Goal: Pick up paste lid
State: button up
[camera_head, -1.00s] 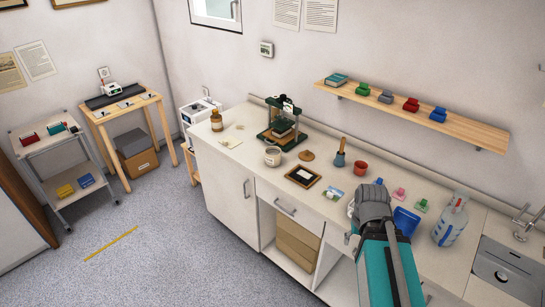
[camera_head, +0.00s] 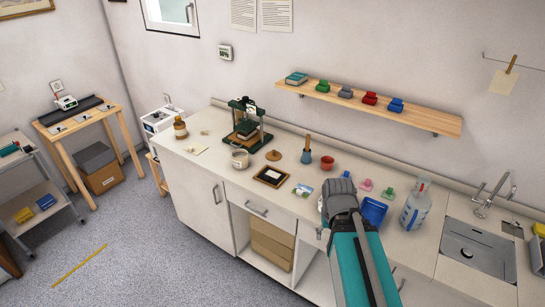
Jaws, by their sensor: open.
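A round, flat, tan-brown disc that looks like the paste lid (camera_head: 273,155) lies on the white counter. It is just right of an open pale jar (camera_head: 239,159), which is probably the paste jar. My teal and grey arm (camera_head: 357,262) reaches in from the bottom, with its grey joint (camera_head: 339,190) over the front part of the counter, right of the lid and apart from it. My gripper's fingers do not show; the arm hides them. Nothing covers the lid.
Near the lid stand a green press (camera_head: 246,124), a dark-framed tray (camera_head: 271,176), a blue-grey pot with a wooden handle (camera_head: 305,154) and a red cup (camera_head: 327,163). Right of my arm are a blue tray (camera_head: 374,211), a water jug (camera_head: 415,206) and a sink (camera_head: 466,246).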

aim_at(274, 155)
jog(key=u, duration=0.05)
jog(key=k, duration=0.65)
jog(key=u, duration=0.55)
jog(key=i, duration=2.15)
jog(key=z, duration=0.65)
